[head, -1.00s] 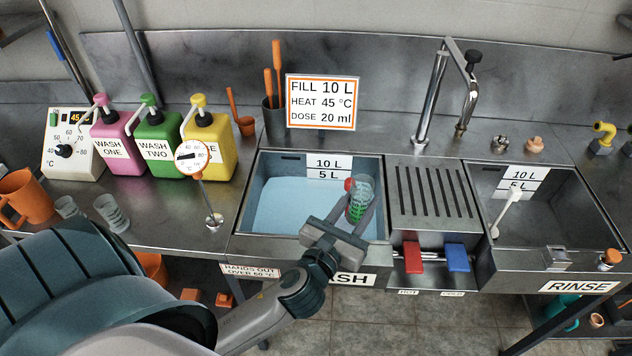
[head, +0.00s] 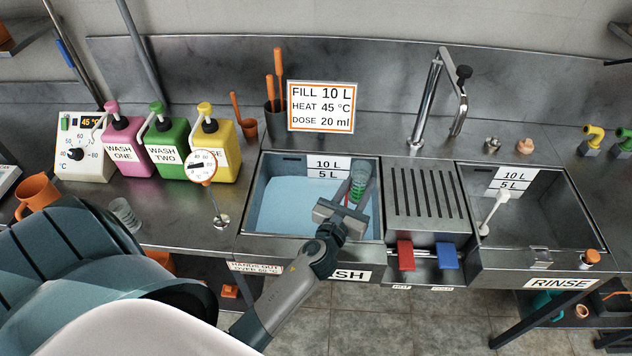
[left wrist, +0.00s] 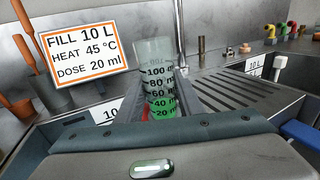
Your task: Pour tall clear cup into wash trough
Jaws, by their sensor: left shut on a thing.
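The tall clear cup (head: 361,178) is between the fingers of my left gripper (head: 358,192), which is shut on it, above the right part of the wash trough (head: 290,169). In the left wrist view the cup (left wrist: 155,58) stands nearly upright, with black marks up to 100 ml and green liquid low in it. The fingers hide part of its sides there. The wash trough holds pale blue liquid and has 10 L and 5 L plates on its back wall. My right gripper is not in view.
A slotted drainboard (head: 428,200) and the rinse trough (head: 530,215) lie to the right. Pump bottles and a dial thermometer (head: 201,167) stand left of the wash trough. Another clear cup (head: 125,213) is on the left counter. A tap (head: 432,100) stands behind the drainboard.

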